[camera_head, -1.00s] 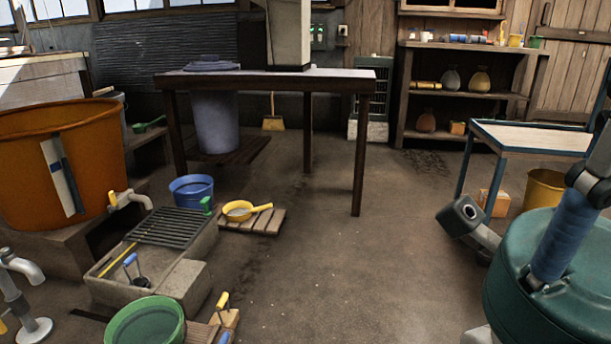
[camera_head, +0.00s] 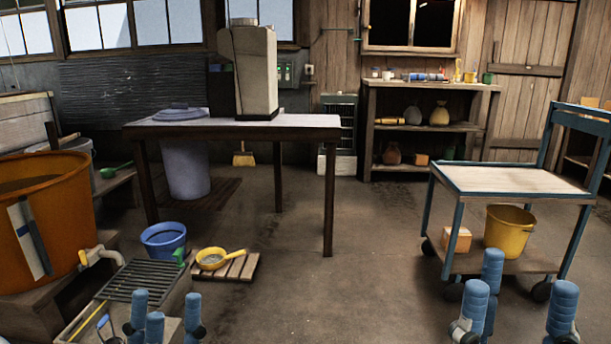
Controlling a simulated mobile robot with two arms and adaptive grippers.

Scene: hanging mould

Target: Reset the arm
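My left gripper (camera_head: 163,306) shows at the bottom left, with blue padded fingers pointing up. Its fingers stand apart with nothing visible between them, in front of the stone trough (camera_head: 80,322). My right gripper (camera_head: 513,289) shows at the bottom right, in front of the blue cart (camera_head: 452,235). Its blue fingers are spread wide with nothing between them. The wrists and most of both arms are below the picture edge.
A table (camera_head: 240,128) with a grey hopper (camera_head: 254,72) stands in the middle. An orange tub (camera_head: 68,205), blue bucket (camera_head: 163,240) and yellow pan (camera_head: 213,259) are at left. A yellow bucket (camera_head: 507,232) sits on the cart's lower shelf. The centre floor is clear.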

